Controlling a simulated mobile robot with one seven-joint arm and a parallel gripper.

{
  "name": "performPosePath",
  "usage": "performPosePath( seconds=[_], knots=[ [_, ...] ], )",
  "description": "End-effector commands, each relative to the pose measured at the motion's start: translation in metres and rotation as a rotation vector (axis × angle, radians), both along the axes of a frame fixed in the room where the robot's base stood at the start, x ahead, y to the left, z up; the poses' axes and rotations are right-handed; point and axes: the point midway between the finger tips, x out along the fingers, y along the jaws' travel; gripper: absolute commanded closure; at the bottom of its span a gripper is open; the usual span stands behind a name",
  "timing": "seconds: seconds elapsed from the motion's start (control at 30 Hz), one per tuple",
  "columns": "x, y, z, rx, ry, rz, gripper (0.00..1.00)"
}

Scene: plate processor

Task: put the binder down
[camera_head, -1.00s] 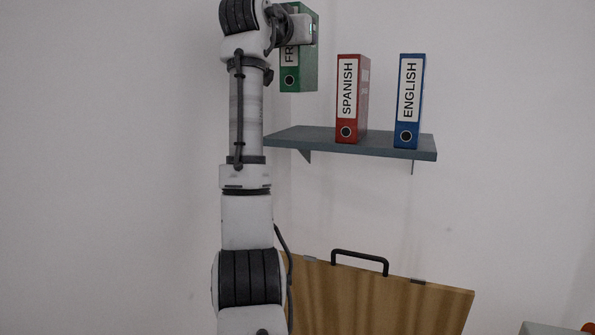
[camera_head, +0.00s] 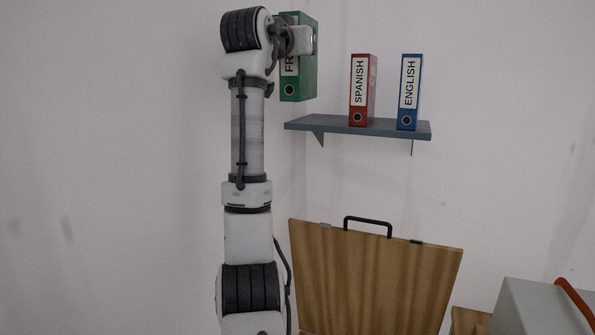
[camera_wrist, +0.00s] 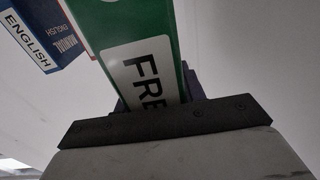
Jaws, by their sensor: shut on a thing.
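A green binder (camera_head: 298,82) with a white label starting "FR" is held upright in my gripper (camera_head: 303,40), at the upper middle of the head view. My gripper is shut on its upper part and covers some of the label.
A red SPANISH binder (camera_head: 370,92) and a blue ENGLISH binder (camera_head: 419,92) stand upright on the shelf, with bare shelf left of the red one. Below is a wooden panel (camera_head: 375,280) with a black handle (camera_head: 367,224). A grey box (camera_head: 535,310) is at lower right.

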Motion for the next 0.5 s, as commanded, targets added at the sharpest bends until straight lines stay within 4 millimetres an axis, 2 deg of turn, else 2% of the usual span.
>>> performPosePath(
  seconds=[0.03,0.17,0.5],
  knots=[
    [0.001,0.000,-0.017,0.000,0.004,0.005,0.93],
    [-0.003,0.000,-0.055,0.000,0.003,0.022,0.93],
    [-0.014,-0.001,-0.174,-0.001,0.007,0.073,0.93]
  ],
)
